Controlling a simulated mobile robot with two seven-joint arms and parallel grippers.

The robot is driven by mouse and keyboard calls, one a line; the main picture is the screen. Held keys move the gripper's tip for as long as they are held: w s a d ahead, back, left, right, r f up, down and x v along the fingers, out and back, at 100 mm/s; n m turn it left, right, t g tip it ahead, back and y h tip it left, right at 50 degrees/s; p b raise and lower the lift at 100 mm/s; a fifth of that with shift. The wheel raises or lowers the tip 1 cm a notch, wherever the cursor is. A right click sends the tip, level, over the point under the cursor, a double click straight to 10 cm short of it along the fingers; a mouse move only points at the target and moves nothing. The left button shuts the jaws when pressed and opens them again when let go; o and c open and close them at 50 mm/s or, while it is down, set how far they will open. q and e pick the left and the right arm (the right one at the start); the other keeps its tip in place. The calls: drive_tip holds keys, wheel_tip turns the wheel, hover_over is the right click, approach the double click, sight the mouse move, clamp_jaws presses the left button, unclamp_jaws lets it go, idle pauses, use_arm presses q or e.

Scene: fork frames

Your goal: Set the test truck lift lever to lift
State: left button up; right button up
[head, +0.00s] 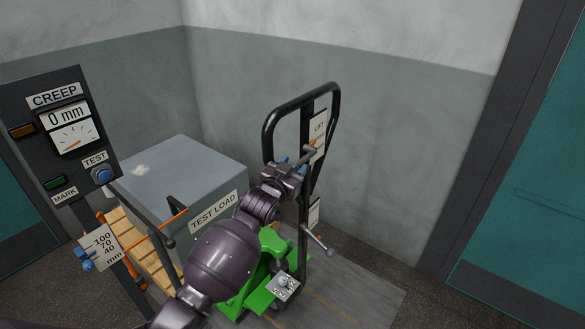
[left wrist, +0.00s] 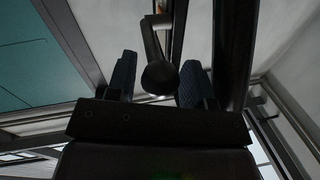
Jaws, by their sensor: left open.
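The test truck's black loop handle (head: 336,105) stands upright in the head view, with a "LIFT" plate (head: 318,128) on its post. A small grey lever (head: 309,149) sits just below that plate. My left gripper (head: 294,163) is open at the lever, and partly covers it. In the left wrist view the lever's dark rounded knob (left wrist: 160,76) shows between the two blue-padded fingers (left wrist: 157,84), with a gap on each side. I cannot tell how deep the knob sits between them. My right gripper is not in view.
A grey "TEST LOAD" block (head: 180,165) on a wooden pallet stands left of the truck. A "CREEP" panel (head: 55,130) reading 0 mm is at far left. Another lever with a ball knob (head: 331,253) juts out low on the post. Floor at right is clear.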

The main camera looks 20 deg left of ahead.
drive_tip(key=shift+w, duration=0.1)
use_arm(q)
clamp_jaws()
drive_tip(key=f+t+b, duration=0.1)
drive_tip(key=b, duration=0.2)
drive_tip(key=f+n+t+b, duration=0.1)
drive_tip(key=f+t+b, duration=0.1)
drive_tip(key=b, duration=0.2)
drive_tip(key=w+f+t+b, duration=0.1)
drive_tip(key=t+b, duration=0.1)
drive_tip(key=b, duration=0.1)
drive_tip(key=shift+d+f, duration=0.2)
drive_tip(key=shift+f, duration=0.05)
unclamp_jaws()
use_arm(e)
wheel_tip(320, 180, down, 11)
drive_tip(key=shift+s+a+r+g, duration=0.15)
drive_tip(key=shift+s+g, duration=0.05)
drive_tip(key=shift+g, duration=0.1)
